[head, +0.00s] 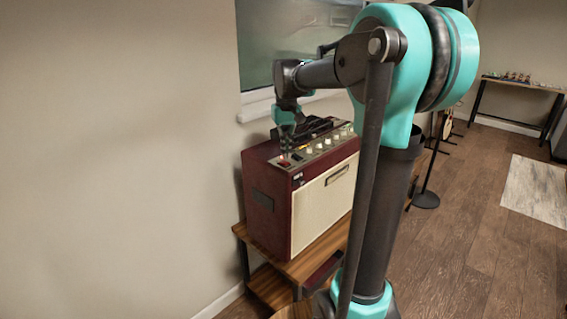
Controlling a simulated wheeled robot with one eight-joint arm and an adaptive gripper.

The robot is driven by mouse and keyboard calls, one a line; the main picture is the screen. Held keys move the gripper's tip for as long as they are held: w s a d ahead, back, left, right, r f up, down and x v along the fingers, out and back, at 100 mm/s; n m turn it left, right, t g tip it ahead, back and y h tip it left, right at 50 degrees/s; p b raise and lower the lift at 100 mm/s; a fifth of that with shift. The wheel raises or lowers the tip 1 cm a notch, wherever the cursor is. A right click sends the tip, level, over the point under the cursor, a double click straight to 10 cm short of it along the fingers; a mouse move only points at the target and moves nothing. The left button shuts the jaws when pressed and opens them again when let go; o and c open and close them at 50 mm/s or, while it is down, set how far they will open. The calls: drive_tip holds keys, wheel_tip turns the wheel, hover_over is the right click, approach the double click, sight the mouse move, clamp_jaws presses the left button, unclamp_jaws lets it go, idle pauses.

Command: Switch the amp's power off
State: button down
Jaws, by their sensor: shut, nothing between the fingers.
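The amp (268,201) is a dark red box with a cream front grille, standing on a wooden stand. Its top control panel (323,146) carries several pale knobs. A small red, lit-looking switch (284,163) sits at the panel's near left end. My gripper (286,152) is shut and empty, pointing down just above the red switch. Whether the fingertips touch the switch, and which way it is set, I cannot tell at this size.
The wooden stand (302,265) holds the amp close to the wall and below a window (291,40). A black stand base (426,200) is on the floor to the right. A workbench (521,82) and a pale rug (536,190) are farther right, with open floor between.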

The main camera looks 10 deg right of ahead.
sight(286, 163)
drive_tip(key=shift+f, duration=1.05)
idle(1.1)
drive_tip(key=shift+r, duration=3.55)
drive_tip(key=shift+s, duration=0.1)
